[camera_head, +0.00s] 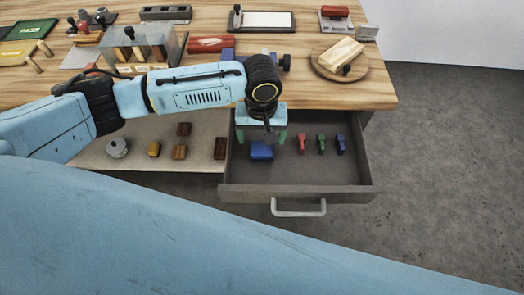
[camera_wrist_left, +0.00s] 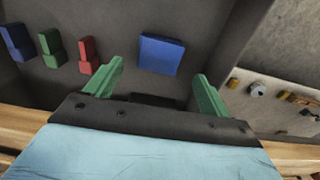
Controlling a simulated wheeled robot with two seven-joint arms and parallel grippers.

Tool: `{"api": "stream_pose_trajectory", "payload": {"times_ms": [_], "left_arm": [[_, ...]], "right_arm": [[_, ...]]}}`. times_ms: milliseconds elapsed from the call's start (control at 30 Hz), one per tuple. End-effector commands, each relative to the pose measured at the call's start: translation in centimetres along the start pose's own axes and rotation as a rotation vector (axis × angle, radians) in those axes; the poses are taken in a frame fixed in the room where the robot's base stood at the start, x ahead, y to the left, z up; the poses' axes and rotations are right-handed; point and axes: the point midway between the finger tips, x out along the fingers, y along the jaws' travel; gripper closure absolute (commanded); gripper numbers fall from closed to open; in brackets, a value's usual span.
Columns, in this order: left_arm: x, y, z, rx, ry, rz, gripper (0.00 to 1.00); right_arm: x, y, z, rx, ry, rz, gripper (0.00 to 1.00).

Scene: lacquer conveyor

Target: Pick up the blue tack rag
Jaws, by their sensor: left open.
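A flat blue block-like thing, which looks like the blue tack rag (camera_head: 261,151), lies in the open drawer, on its left side. In the left wrist view the blue tack rag (camera_wrist_left: 160,54) lies between and beyond the fingers, apart from them. My left gripper (camera_head: 262,138) is over the left part of the drawer, pointing down, with its green fingers spread. In the left wrist view my left gripper (camera_wrist_left: 158,84) is open and empty. My right gripper is not in view.
The open drawer (camera_head: 297,187) also holds a red item (camera_head: 301,143), a green item (camera_head: 321,144) and a dark blue item (camera_head: 340,144) on the right. A lower shelf (camera_head: 135,160) with several small things is left of the drawer. The workbench (camera_head: 220,85) overhangs behind.

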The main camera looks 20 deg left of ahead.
Motion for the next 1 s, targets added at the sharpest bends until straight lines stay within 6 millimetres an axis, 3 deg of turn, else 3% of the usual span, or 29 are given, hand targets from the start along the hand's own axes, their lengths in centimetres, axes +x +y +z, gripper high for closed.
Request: {"api": "stream_pose_trajectory", "payload": {"times_ms": [233, 567, 933, 1000], "left_arm": [[3.9, 0.1, -0.1, 0.001, -0.001, -0.001, 0.18], [4.6, 0.1, -0.1, 0.002, 0.000, 0.000, 0.18], [4.6, 0.1, -0.1, 0.002, 0.000, 0.000, 0.65], [4.6, 0.1, -0.1, 0.002, 0.000, 0.000, 0.66]], "right_arm": [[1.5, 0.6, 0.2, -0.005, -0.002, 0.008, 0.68], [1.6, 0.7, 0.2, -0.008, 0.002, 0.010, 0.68], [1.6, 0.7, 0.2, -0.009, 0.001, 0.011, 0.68], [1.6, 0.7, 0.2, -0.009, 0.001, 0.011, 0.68]]}}
